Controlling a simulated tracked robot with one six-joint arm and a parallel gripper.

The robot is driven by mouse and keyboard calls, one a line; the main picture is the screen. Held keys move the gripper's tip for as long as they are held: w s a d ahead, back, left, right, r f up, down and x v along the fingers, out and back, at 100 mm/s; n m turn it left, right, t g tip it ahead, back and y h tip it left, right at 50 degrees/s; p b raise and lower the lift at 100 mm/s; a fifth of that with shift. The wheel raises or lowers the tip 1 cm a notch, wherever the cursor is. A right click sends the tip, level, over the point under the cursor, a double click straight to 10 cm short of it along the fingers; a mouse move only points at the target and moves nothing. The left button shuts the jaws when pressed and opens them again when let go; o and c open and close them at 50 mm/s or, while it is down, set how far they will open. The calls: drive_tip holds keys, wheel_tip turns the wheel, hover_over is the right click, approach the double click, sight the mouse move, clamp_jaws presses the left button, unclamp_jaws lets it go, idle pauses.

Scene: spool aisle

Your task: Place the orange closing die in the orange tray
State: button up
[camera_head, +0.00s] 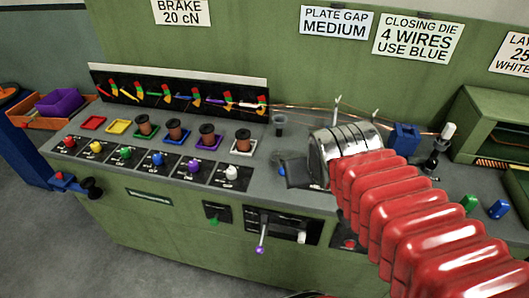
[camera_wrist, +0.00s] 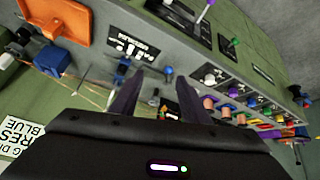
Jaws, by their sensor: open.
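My gripper (camera_wrist: 153,74) shows in the wrist view with its two dark fingers apart and nothing clearly between them. A large orange piece (camera_wrist: 62,20) with an angular outline lies at the upper left of the wrist view, apart from my fingers. I cannot tell whether it is the tray or the die. No small orange die can be made out.
Small green (camera_head: 468,203) and blue (camera_head: 498,209) pieces lie at right. Several spools (camera_head: 207,135) and coloured knobs line the left. A green cabinet (camera_head: 485,125) stands far right.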

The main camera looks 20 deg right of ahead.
drive_tip(key=s+a+n+y, duration=0.1)
drive_tip(key=s+a+y, duration=0.1)
drive_tip(key=s+a, duration=0.2)
drive_tip(key=a, duration=0.3)
drive_tip(key=shift+s+a+r+n+g, duration=0.2)
drive_tip(key=shift+s+r+n+g, duration=0.05)
drive_tip(key=shift+r+n+g, duration=0.15)
drive_tip(key=shift+d, duration=0.1)
